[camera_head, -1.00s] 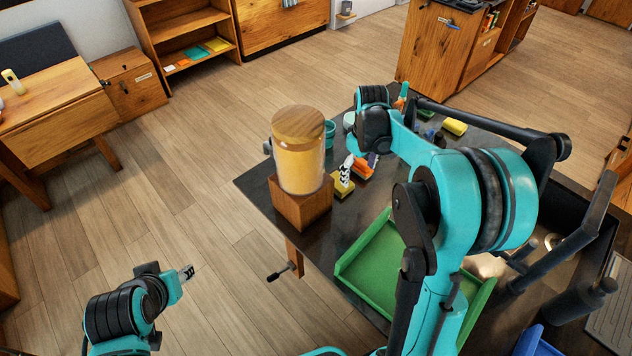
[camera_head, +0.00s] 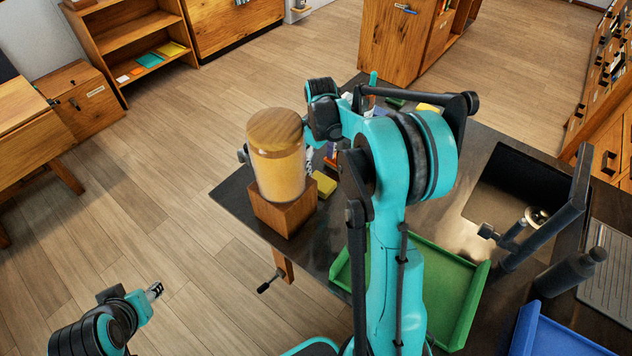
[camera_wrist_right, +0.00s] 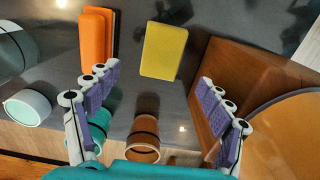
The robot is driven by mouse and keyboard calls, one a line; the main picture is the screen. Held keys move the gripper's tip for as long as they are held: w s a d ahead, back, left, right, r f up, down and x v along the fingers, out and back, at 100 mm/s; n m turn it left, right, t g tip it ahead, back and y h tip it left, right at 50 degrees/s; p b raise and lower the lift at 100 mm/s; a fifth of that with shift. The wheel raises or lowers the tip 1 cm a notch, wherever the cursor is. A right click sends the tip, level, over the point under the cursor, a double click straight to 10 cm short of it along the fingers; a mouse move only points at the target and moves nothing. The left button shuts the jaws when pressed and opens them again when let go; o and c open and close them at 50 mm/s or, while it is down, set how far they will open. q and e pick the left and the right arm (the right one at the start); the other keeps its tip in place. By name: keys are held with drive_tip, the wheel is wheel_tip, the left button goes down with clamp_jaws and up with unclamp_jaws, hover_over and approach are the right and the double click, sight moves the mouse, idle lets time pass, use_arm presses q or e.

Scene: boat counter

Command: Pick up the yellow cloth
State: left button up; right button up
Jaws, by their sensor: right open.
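A flat, thick yellow rectangle, which I take for the yellow cloth (camera_wrist_right: 163,50), lies on the dark counter beside the wooden block under a jar. In the head view the yellow cloth (camera_head: 325,184) is partly hidden behind that block. My right gripper (camera_wrist_right: 157,118) is open, with its purple-padded fingers wide apart and nothing between their tips. The cloth shows beyond the fingertips, between them in the picture. In the head view the right gripper is mostly hidden by the jar and my arm. My left gripper (camera_head: 155,290) is over the floor at lower left, too small to judge.
The jar (camera_head: 277,165) on its wooden block (camera_head: 285,213) stands close to the right gripper. An orange item (camera_wrist_right: 97,38) lies left of the cloth. Another yellow item (camera_head: 428,107) is farther back. A green tray (camera_head: 455,270) and a sink (camera_head: 520,190) are to the right.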

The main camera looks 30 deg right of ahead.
sight(320, 181)
drive_tip(key=f, duration=0.2)
drive_tip(key=f+b, duration=0.1)
drive_tip(key=f, duration=0.1)
drive_tip(key=f+b, duration=0.1)
drive_tip(key=f, duration=0.2)
drive_tip(key=shift+s, duration=0.25)
drive_tip(key=c, duration=1.2)
